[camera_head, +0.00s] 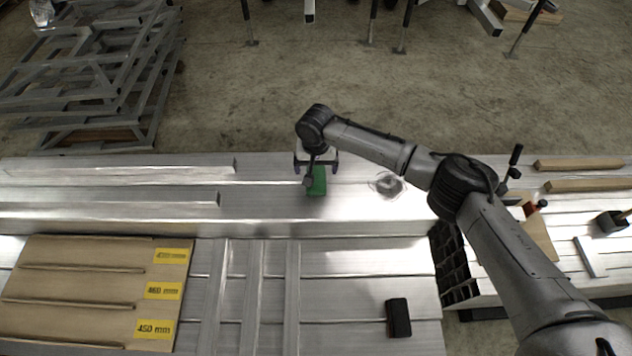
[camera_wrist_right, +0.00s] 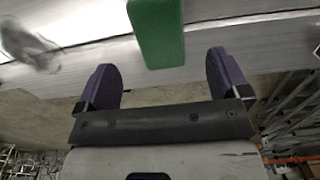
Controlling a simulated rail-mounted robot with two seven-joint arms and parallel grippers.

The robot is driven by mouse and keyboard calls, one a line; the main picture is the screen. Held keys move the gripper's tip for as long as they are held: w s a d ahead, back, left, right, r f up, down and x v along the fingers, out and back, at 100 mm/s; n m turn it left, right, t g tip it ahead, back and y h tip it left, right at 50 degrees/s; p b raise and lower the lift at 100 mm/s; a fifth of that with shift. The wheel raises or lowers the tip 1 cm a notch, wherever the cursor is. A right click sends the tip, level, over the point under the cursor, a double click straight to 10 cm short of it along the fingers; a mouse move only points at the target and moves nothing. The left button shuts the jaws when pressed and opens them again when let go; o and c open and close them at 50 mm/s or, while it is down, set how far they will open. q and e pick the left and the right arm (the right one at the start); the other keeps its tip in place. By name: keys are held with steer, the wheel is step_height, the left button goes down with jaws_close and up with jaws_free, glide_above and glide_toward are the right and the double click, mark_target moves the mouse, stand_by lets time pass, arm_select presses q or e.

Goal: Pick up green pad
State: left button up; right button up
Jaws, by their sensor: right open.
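The green pad (camera_head: 317,182) lies on the shiny aluminium beam in the middle of the head view. It also shows at the top of the right wrist view (camera_wrist_right: 157,30), beyond the fingertips and lined up between them. My right gripper (camera_head: 316,168) is above the far end of the pad, with its fingers spread to either side. In the right wrist view its two dark purple fingers (camera_wrist_right: 168,78) are wide apart with nothing between them. The gripper partly hides the pad's far end in the head view. My left gripper is not in view.
A crumpled clear item (camera_head: 388,184) lies on the beam right of the pad. A black block (camera_head: 398,318) sits on the nearer aluminium surface. A wooden board with yellow labels (camera_head: 75,290) is at front left. Stacked metal frames (camera_head: 95,85) stand on the floor behind.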

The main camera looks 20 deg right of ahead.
mark_target(316, 178)
steer(key=shift+w+f, duration=0.1)
steer(key=shift+f, duration=0.55)
step_height(316, 178, down, 4)
steer(key=shift+w+f+b, duration=0.1)
steer(key=shift+b, duration=1)
steer(key=shift+d+f, duration=0.1)
steer(key=shift+f, duration=0.45)
steer(key=c, duration=1)
